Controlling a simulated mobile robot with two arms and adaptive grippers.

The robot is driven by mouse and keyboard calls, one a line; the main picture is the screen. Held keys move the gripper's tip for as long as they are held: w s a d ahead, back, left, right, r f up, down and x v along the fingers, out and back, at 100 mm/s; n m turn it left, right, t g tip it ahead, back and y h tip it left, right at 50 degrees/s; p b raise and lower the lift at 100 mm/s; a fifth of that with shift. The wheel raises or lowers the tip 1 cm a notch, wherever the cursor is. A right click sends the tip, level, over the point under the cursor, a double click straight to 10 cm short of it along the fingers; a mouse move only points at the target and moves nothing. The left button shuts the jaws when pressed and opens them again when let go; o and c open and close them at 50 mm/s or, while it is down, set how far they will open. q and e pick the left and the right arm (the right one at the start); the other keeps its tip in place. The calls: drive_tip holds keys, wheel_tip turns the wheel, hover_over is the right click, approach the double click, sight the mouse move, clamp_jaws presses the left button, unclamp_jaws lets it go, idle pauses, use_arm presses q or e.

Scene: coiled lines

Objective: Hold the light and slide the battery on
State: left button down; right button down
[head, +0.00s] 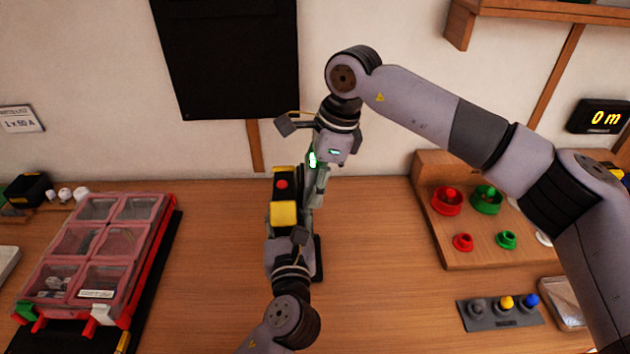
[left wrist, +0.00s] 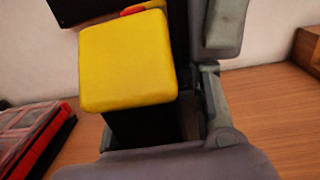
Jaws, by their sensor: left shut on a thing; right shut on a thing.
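A yellow-topped black block (head: 284,214) and a black piece with a red round spot (head: 283,182) are close together, in line, over the middle of the table. I cannot tell which is the light and which the battery, or whether they are joined. My left gripper (head: 296,232) is shut on the yellow-topped block, which fills much of the left wrist view (left wrist: 125,60). My right gripper (head: 308,190) comes down from above, shut, beside the black piece. Its hold is partly hidden. In the left wrist view, the red spot shows behind the yellow top.
A red-framed case with clear lids (head: 160,240) lies at the left. At the right are a wooden stand (head: 475,259) with red and green knobs, a grey strip (head: 519,318) with coloured knobs and a clear tray (head: 563,300). Bare table lies on both sides of the grippers.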

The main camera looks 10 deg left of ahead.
use_arm(q)
drive_tip(key=shift+d+r, duration=0.2)
drive_tip(key=shift+r, duration=0.05)
use_arm(e)
drive_tip(key=shift+f+h, duration=0.4)
drive_tip(key=shift+f, duration=0.2)
drive_tip(key=shift+h, duration=0.3)
drive_tip(key=shift+f, duration=0.25)
use_arm(q)
drive_tip(key=shift+a, duration=0.1)
use_arm(e)
drive_tip(key=shift+r, duration=0.2)
use_arm(q)
drive_tip(key=shift+w+a, duration=0.1)
drive_tip(key=shift+w, duration=0.1)
use_arm(e)
drive_tip(key=shift+w+r, duration=0.1)
drive_tip(key=shift+r, duration=0.75)
use_arm(q)
drive_tip(key=shift+s, duration=0.1)
use_arm(e)
drive_tip(key=shift+a+r, duration=0.15)
drive_tip(key=shift+r, duration=0.25)
use_arm(q)
drive_tip(key=shift+f, duration=0.1)
